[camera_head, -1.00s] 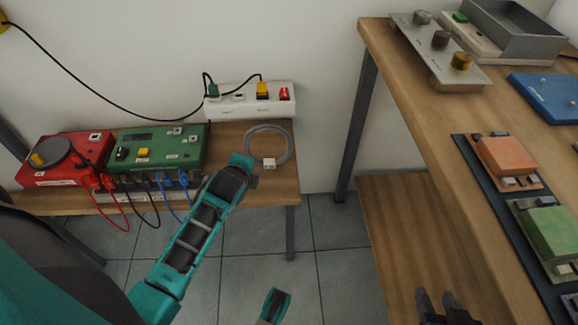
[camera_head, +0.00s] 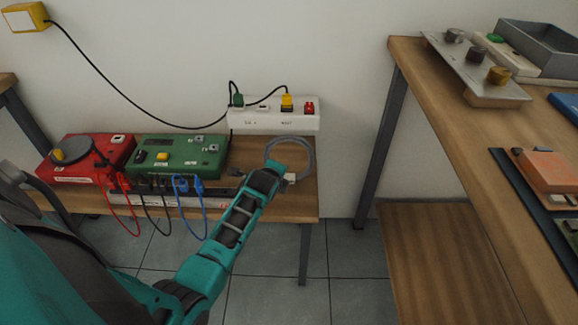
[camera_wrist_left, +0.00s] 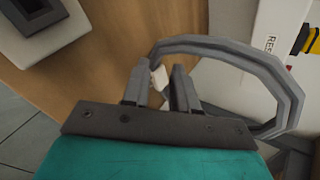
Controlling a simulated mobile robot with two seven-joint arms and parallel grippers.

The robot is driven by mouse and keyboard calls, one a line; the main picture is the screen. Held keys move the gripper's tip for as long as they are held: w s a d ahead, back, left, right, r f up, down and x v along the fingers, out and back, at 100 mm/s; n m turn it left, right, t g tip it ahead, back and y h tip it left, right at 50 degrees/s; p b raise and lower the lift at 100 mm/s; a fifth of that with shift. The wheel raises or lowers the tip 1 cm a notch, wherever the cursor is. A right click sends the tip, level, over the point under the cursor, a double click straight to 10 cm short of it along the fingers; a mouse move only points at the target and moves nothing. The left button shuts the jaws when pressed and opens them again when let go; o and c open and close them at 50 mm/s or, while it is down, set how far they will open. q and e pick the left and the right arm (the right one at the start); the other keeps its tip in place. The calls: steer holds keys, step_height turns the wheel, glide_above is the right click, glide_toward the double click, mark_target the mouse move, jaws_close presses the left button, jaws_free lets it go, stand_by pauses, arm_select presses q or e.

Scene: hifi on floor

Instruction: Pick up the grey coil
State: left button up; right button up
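The grey coil (camera_head: 311,156) lies at the right end of the low wooden bench, below the white power strip. In the left wrist view the coil (camera_wrist_left: 291,92) is a grey ring reaching right from between my fingers, with a white band or plug (camera_wrist_left: 157,74) at its near side. My left gripper (camera_wrist_left: 162,82) is open, its two dark fingers apart on either side of the white part. I cannot tell whether they touch it. In the head view my left wrist covers the fingers and the coil's front left part. My right gripper is not in view.
A green box (camera_head: 180,157) and a red box (camera_head: 88,160) with cables stand on the bench (camera_head: 245,150) to the left. The white power strip (camera_head: 265,122) stands behind the coil. A taller table (camera_head: 440,90) stands at the right, above a lower wooden surface (camera_head: 440,260).

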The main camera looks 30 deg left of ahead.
arm_select(q)
steer(key=shift+b+x, duration=0.5)
steer(key=shift+x, duration=1)
steer(key=shift+s, duration=0.1)
jaws_close()
